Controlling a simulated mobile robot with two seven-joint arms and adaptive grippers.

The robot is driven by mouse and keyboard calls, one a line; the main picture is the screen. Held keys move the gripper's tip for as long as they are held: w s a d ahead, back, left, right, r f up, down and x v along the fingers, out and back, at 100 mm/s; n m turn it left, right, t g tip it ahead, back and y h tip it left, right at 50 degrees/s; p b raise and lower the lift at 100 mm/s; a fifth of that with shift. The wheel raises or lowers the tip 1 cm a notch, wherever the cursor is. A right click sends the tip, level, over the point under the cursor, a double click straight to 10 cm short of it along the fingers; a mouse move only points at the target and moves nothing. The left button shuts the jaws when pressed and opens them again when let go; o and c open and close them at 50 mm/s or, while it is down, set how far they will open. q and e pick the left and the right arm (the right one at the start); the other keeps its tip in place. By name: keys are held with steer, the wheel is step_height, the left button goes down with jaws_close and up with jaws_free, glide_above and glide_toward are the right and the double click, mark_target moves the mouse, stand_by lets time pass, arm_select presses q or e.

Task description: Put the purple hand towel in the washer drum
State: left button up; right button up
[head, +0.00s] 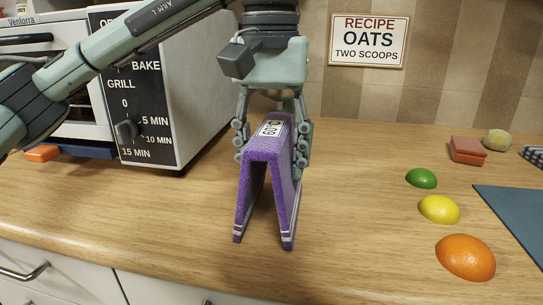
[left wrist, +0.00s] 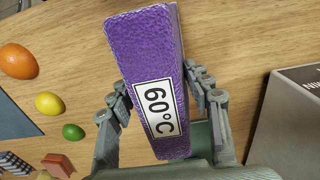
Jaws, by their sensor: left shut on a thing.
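The purple hand towel (head: 262,165) is folded over like a tent, with a white 60°C label on its top and pale stripes near its lower ends. It also shows in the left wrist view (left wrist: 150,60). My left gripper (head: 271,155) comes down from above and is shut on the towel, with a finger at each side of its top. The towel hangs upright over the front of the counter; I cannot tell whether its lower ends touch the wood. No washer drum can be made out in either view. My right gripper is not in view.
An oven (head: 185,90) with a dial stands left on the wooden counter (head: 350,210). A sponge-like red block (head: 468,150), a green lime (head: 421,178), a lemon (head: 439,209), an orange (head: 466,257) and a blue mat (head: 520,215) lie right. Drawers (head: 60,280) are below.

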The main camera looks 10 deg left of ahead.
arm_select(q)
steer(key=shift+f, duration=0.1)
steer(key=o, duration=1.2)
steer(key=shift+o, duration=0.2)
